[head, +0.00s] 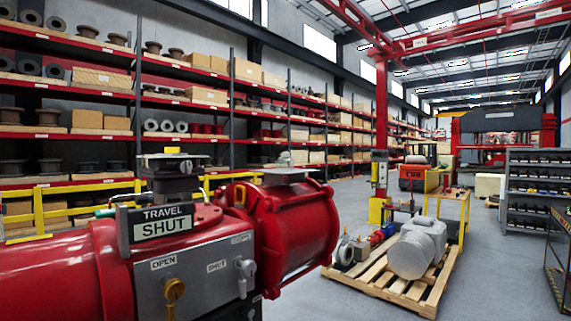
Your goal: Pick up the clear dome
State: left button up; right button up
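I cannot make out the clear dome for certain. A small pale rounded shape (285,158) shows just above a flat grey plate (289,175) on top of the red actuator cylinder; whether it is the dome, and whether it rests on the plate, I cannot tell. The red valve actuator (205,235) fills the lower left. Its position indicator, a dark block with a yellow-marked top (172,165), stands behind a sign (164,223) reading "TRAVEL SHUT". Neither of my grippers is in view.
A grey panel (205,275) with a yellow knob and a grey lever faces me. A wooden pallet (423,302) with a grey motor (417,248) stands on the floor to the right. Yellow railing (38,212) and loaded shelving lie behind. Open floor (500,265) is at the right.

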aim_at(284, 163)
jog(key=i+l, duration=0.25)
jog(key=l, duration=0.15)
jog(key=i+l, duration=0.25)
jog(key=l, duration=0.15)
jog(key=i+l+u, duration=0.1)
jog(key=i+l, duration=0.15)
jog(key=l, duration=0.15)
jog(key=u, duration=1.4)
